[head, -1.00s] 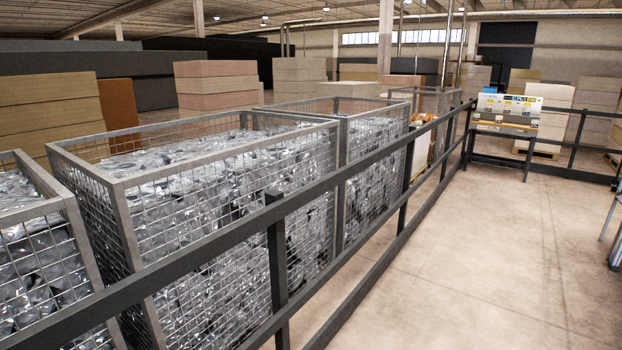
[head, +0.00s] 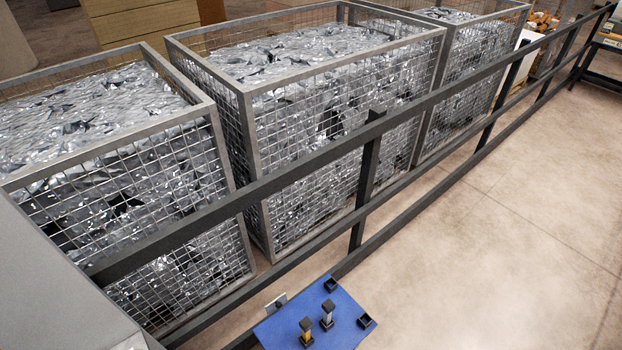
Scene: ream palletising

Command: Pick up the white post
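A whitish post (head: 327,316) with a dark square top stands upright on a blue mat (head: 285,322) near the bottom of the head view. A yellow post (head: 306,334), also dark-topped, stands beside it, to the left and nearer the bottom edge. One small black square holder (head: 331,285) is at the mat's far corner and another black holder (head: 365,321) is at its right edge. The near part of the mat is cut off by the frame. Neither of my grippers is in view.
A dark metal railing (head: 370,170) runs diagonally just behind the mat. Wire cages (head: 330,115) full of shiny scrap stand beyond it. A small light plate (head: 276,303) is at the mat's left edge. A grey surface (head: 50,285) fills the lower left. Bare floor (head: 500,250) lies right.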

